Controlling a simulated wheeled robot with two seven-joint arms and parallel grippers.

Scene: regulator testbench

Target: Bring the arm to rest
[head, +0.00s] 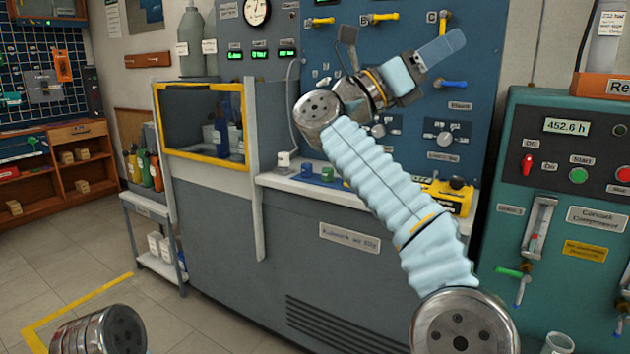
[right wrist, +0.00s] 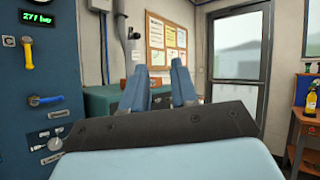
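My right arm reaches up from the lower right in the head view. My right gripper (head: 447,47) is raised in front of the blue test panel (head: 345,50), tilted toward the upper right. In the right wrist view its two blue fingers (right wrist: 160,82) stand apart with a clear gap and nothing between them. My left gripper is out of view; only a round joint of my left arm shows at the lower left of the head view.
A grey bench (head: 310,250) with a yellow-framed box (head: 203,158) stands below the panel. A yellow device (head: 447,196) lies on its ledge. A green compressor cabinet (head: 570,130) is at right. Open floor (head: 60,270) lies at left. The wrist view shows a glass door (right wrist: 237,70).

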